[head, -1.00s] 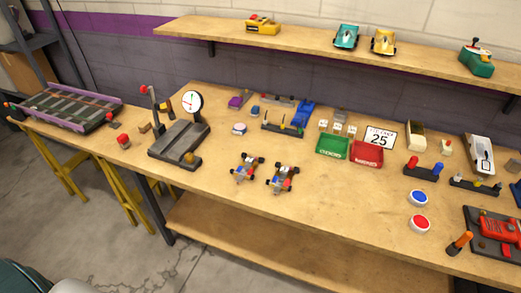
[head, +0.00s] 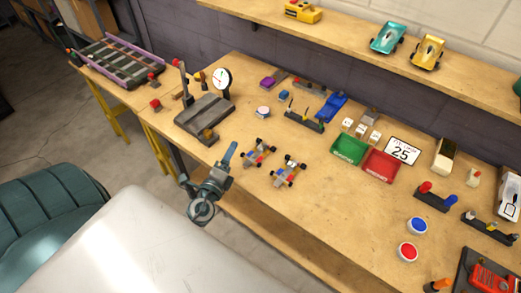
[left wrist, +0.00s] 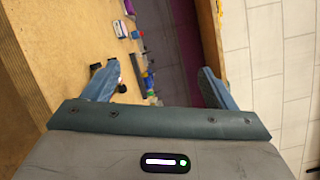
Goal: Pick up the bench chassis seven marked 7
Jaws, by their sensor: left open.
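Two small wheeled chassis stand side by side near the front edge of the bench in the head view: the left one (head: 258,152) and the right one (head: 287,171). The number on each is too small to read, so I cannot tell which is marked 7. My left gripper (head: 231,155) is open and empty, at the bench's front edge just left of the left chassis. In the left wrist view my left gripper (left wrist: 158,80) shows its two blue fingers spread apart, with dark chassis wheels partly hidden behind the left finger. My right gripper is not in view.
A grey stand with a dial (head: 205,117) is left of the chassis. A green bin (head: 349,150) and a red bin (head: 381,166) lie to the right. A blue button (head: 416,226) and a red button (head: 408,252) are further right. Bench between chassis and buttons is clear.

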